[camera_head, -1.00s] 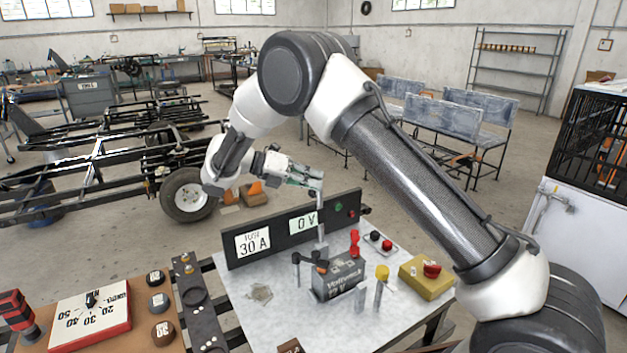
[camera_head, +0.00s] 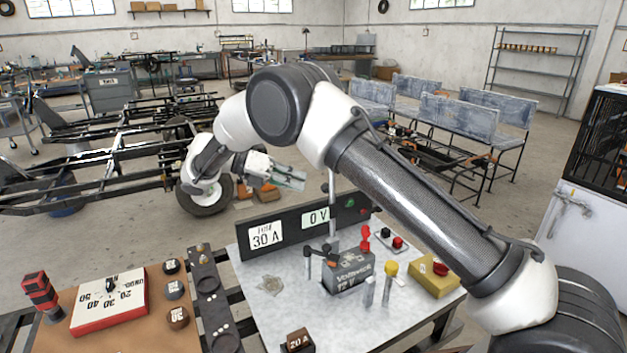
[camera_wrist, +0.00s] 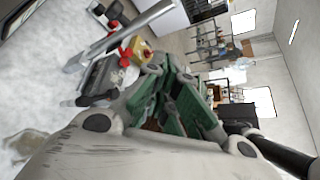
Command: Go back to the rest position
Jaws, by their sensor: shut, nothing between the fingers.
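My gripper (camera_head: 297,178) is held in the air above and behind the metal-topped bench, near the display panel with "30 A" and "0 V". It points to the right in the head view. Its fingers are together with nothing between them. In the wrist view the gripper (camera_wrist: 180,95) shows green finger pads, and the bench lies beyond it at the left. My arm arches from the lower right up over the scene.
The display panel (camera_head: 290,229) stands at the bench's back edge. A grey battery (camera_head: 348,271), a yellow box (camera_head: 435,279) and a "20 A" block (camera_head: 299,341) sit on the bench. A red-and-white dial box (camera_head: 108,300) is at the left. A vehicle frame and wheel stand behind.

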